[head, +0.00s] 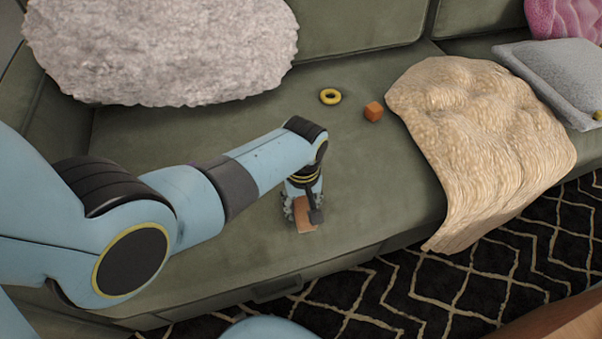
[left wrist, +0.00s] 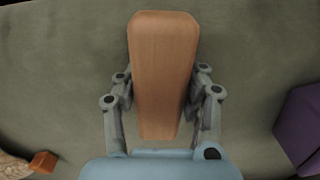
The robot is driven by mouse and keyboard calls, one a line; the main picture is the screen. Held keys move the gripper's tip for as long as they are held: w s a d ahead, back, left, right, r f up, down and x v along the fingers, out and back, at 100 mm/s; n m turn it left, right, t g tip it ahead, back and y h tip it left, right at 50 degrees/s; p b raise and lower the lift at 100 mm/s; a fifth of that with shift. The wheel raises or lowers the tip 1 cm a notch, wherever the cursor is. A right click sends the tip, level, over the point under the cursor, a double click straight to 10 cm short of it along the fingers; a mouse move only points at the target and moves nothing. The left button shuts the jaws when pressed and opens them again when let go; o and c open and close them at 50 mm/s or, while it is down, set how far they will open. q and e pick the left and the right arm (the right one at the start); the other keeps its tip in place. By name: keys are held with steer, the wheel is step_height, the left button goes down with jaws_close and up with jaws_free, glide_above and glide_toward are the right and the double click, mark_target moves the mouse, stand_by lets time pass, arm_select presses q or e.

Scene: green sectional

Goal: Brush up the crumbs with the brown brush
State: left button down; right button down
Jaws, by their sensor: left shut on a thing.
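The brown brush (head: 306,217) is at the sofa seat (head: 380,200), near its front edge. My left gripper (head: 302,205) is shut on it, with a finger on each side. In the left wrist view the brush's wooden back (left wrist: 163,72) lies between the fingers and points away from the wrist. Its bristles are hidden, and I cannot tell whether it touches the seat. I can make out no crumbs in either view; the brush and arm cover part of the seat. My right gripper is not in view.
An orange-brown block (head: 373,111) and a yellow ring (head: 330,97) lie behind the brush. A beige throw (head: 480,130) drapes over the seat at right. A fluffy pillow (head: 160,45) leans at back left. A purple object (left wrist: 300,125) shows in the left wrist view.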

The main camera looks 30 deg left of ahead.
arm_select(q)
steer(key=shift+w+a+r+b, duration=0.1)
steer(key=shift+w+a+b, duration=0.2)
steer(key=shift+w+a, duration=1.05)
steer(key=shift+w+a+b, duration=0.3)
steer(key=shift+w+a, duration=0.15)
steer(key=shift+a, duration=0.15)
steer(key=shift+w+a+b, duration=0.25)
steer(key=shift+w+a, duration=0.15)
steer(key=shift+a, duration=0.2)
steer(key=shift+w+a+b, duration=0.6)
steer(key=shift+w+a, duration=0.7)
steer(key=shift+a, duration=0.2)
steer(key=shift+w+a+f+b, duration=0.25)
steer(key=shift+w+a+b, duration=0.5)
steer(key=shift+a, duration=0.2)
steer(key=shift+w+a+r, duration=0.1)
steer(key=shift+w+a, duration=0.2)
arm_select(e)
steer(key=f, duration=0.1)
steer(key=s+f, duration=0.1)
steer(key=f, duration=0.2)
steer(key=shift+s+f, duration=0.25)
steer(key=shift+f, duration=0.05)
